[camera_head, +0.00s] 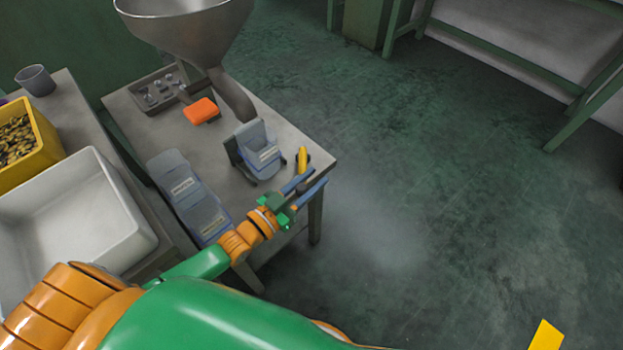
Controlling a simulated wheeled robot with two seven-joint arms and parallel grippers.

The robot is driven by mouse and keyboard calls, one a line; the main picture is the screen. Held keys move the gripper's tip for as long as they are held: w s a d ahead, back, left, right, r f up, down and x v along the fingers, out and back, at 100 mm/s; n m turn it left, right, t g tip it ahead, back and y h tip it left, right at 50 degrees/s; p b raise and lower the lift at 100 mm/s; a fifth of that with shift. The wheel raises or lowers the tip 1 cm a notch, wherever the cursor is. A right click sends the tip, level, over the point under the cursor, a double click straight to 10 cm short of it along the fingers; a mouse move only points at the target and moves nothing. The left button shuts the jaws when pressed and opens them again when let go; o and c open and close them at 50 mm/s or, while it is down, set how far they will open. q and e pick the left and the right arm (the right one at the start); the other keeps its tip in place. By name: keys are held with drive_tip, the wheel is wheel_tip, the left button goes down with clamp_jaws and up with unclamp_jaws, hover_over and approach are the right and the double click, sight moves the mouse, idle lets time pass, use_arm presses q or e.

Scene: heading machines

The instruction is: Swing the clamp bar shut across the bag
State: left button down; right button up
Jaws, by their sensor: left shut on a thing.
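The grey-blue bag (262,146) stands upright under the hopper spout, at the right end of the steel table, with a white label on its front. The clamp bar shows as a yellow grip (302,158) just right of the bag, and it does not lie across the bag's front. My left gripper (317,178) is at the table's front right corner, shut on the clamp bar at the lower end of the yellow grip. The blue fingers hide part of the contact. My right gripper is not in view.
Two more labelled bags (181,187) lie left of the clamp. An orange block (201,111) and a grey parts tray (160,91) are behind, near the hopper (190,25). A white bin (75,215) and a yellow bin (30,145) stand left.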

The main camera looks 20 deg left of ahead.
sight(297, 194)
use_arm(q)
drive_tip(key=c, duration=0.6)
unclamp_jaws()
drive_tip(key=shift+o, duration=0.2)
drive_tip(key=v, duration=0.7)
drive_tip(key=shift+p, duration=0.3)
